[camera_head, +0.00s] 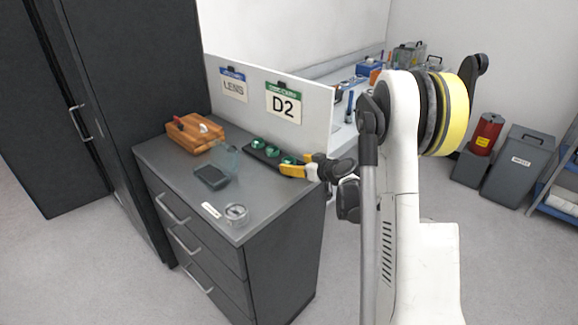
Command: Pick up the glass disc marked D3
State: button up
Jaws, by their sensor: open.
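Several round green glass discs (272,150) sit in a row in a black holder (249,153) on the dark cabinet top. No D3 marking can be read on any of them. A clear round glass piece (236,211) lies near the cabinet's front corner, with a small white label (211,210) beside it; the label is too small to read. My gripper (283,167) with yellow fingers is open at the right end of the holder, close to the rightmost green disc (288,160). I cannot tell whether they touch. My gripper partly hides that end.
A wooden block (194,134), a clear glass piece (227,160) and a dark flat device (211,177) share the cabinet top (196,207). A white panel behind carries a LENS sign (233,87) and a D2 sign (284,104).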

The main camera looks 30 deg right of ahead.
aim_at(289, 160)
jog(key=b+x, duration=0.1)
jog(key=x, duration=0.3)
jog(key=shift+w+d, duration=0.1)
jog(key=shift+w, duration=0.1)
jog(key=shift+r, duration=0.15)
jog(key=c, duration=1.3)
